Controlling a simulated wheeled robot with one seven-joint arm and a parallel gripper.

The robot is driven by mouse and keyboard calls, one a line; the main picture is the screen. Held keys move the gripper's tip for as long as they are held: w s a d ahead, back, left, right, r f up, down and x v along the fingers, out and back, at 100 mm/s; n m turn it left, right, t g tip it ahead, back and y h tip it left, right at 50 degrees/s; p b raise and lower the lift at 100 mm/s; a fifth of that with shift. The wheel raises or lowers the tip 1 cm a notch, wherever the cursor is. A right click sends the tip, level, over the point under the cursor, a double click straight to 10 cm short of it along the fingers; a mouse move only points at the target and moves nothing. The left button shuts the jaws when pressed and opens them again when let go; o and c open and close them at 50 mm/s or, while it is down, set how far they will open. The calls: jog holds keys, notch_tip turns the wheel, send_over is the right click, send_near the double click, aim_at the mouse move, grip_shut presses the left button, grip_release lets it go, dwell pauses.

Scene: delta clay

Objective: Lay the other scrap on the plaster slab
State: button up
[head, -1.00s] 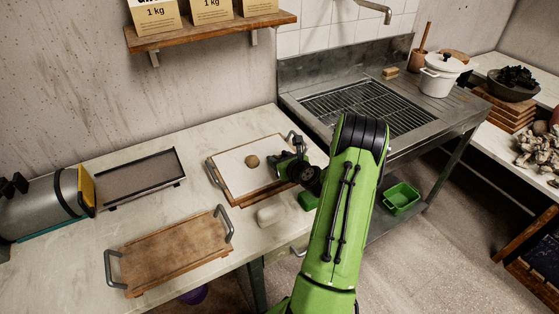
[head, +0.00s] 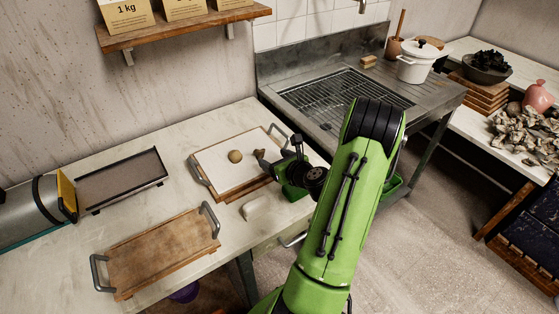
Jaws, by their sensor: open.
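The plaster slab (head: 221,174) is a white slab on a wooden board with metal handles, on the pale worktop. A round tan scrap of clay (head: 235,156) lies on it near the middle. A second, darker brownish lump (head: 259,153), seemingly the other scrap, shows on the right part of the slab, close to my gripper's fingers; whether they touch it I cannot tell. My gripper (head: 271,163) is open at the slab's right edge, reaching in from the right. My wrist partly hides the slab's right end.
A whitish block (head: 255,207) lies in front of the slab. A wooden board with handles (head: 162,249) and a dark-rimmed tray (head: 121,179) stand left. A sink with a grid (head: 335,95) is behind right.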

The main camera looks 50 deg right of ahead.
jog(key=w+a+r+n+g+y, duration=0.1)
jog(key=a+r+n+g+y, duration=0.2)
jog(key=a+n, duration=0.75)
jog(key=w+a+r+n+g+y, duration=0.1)
jog(key=a+r+n+y, duration=0.3)
jog(key=a+n, duration=0.65)
jog(key=s+a+r+n+g+h, duration=0.1)
jog(key=s+a+r+n, duration=0.3)
jog(key=s+a+n, duration=0.2)
jog(key=s+a+r+n+g+h, duration=0.1)
jog(key=s+a+r+n, duration=0.4)
jog(key=s+n, duration=0.6)
jog(key=shift+s+a+r+n+g+h, duration=0.25)
jog(key=shift+a+n+g+h, duration=0.2)
jog(key=shift+n+g, duration=0.3)
